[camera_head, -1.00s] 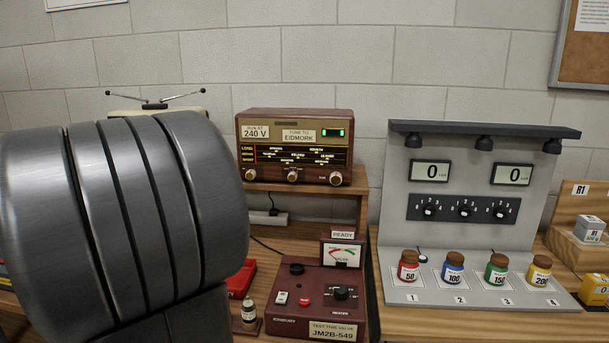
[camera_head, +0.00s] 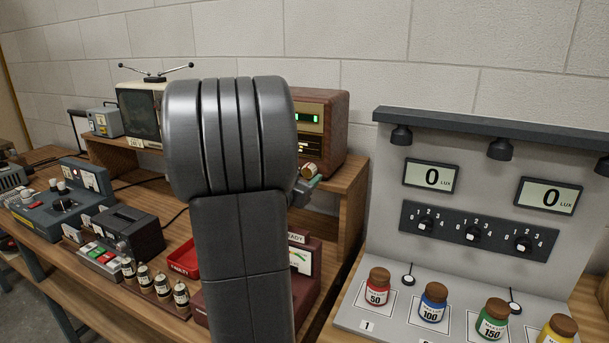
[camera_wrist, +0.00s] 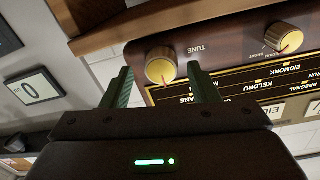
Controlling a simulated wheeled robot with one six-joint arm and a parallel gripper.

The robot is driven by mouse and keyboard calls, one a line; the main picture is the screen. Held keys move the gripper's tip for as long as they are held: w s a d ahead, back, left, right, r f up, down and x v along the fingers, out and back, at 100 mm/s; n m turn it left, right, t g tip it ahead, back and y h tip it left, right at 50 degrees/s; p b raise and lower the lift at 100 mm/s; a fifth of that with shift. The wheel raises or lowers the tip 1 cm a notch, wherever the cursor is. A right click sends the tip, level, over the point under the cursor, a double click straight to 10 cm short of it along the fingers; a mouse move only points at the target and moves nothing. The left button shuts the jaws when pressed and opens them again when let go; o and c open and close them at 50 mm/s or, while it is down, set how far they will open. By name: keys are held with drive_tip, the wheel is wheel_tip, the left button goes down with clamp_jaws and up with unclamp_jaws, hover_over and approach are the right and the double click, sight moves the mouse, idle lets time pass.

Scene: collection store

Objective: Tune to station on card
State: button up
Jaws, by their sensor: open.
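The wooden radio (camera_head: 325,130) stands on a shelf, its front mostly hidden by my arm; its small green-lit window shows. In the wrist view its front appears upside down, with a brass knob (camera_wrist: 160,68) labelled TUNE and a dial scale (camera_wrist: 250,90) bearing names such as EIDMORK and KELDRU. My gripper (camera_wrist: 160,66) is open, with one green finger on each side of the TUNE knob. I cannot tell whether the fingers touch it. In the head view, the knob (camera_head: 310,170) shows by my fingertip. The station card is hidden behind my arm.
A second brass knob (camera_wrist: 284,38) sits beside TUNE. A grey lux stand (camera_head: 388,215) with coloured jars is close on the right. A red tester (camera_head: 306,255) stands below the radio, partly hidden. An old television (camera_head: 141,112) is to the left.

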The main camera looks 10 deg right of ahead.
drive_tip(key=shift+w, duration=0.25)
drive_tip(key=c, duration=1)
drive_tip(key=shift+o, duration=0.2)
